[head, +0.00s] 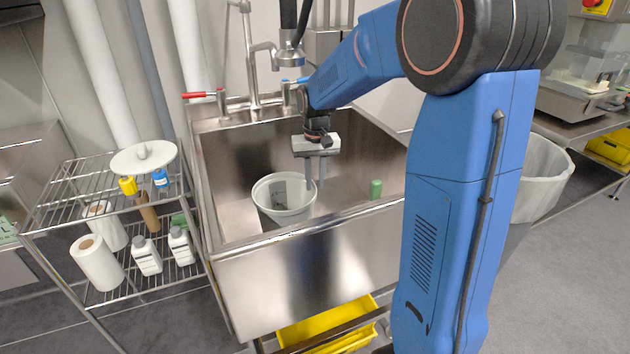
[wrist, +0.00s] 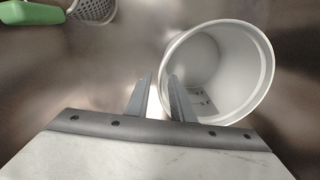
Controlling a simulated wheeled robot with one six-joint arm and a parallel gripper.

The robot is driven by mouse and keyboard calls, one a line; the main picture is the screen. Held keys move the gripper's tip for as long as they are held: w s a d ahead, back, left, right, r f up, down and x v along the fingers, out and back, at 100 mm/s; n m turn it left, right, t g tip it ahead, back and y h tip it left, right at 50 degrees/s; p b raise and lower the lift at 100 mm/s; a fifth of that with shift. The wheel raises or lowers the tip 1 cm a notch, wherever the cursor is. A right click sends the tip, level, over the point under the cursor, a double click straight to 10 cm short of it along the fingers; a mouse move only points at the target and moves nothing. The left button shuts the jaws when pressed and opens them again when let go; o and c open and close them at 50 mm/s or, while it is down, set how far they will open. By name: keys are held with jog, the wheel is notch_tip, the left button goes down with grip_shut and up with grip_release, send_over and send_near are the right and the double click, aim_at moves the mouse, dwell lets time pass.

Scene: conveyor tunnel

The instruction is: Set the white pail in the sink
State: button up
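The white pail (head: 268,212) is inside the steel sink (head: 232,172), upright, toward the front left of the basin. Its base is hidden behind the front wall in the head view, so its contact with the floor does not show there. My gripper (head: 315,186) points down at the pail's right side. In the wrist view the fingers (wrist: 160,97) are apart, one inside the pail (wrist: 240,42) and one outside, with the rim passing between them. A gap shows between the fingers, and I see no firm grip on the wall.
A green item (head: 375,189) lies in the sink to the right. A faucet (head: 253,65) rises behind. A wire rack (head: 62,191) with bottles and rolls stands left.

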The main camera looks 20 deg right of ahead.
jog(key=shift+r, duration=0.15)
notch_tip(320, 180, up, 12)
dwell(0.5)
jog(key=shift+d, duration=0.1)
dwell(0.3)
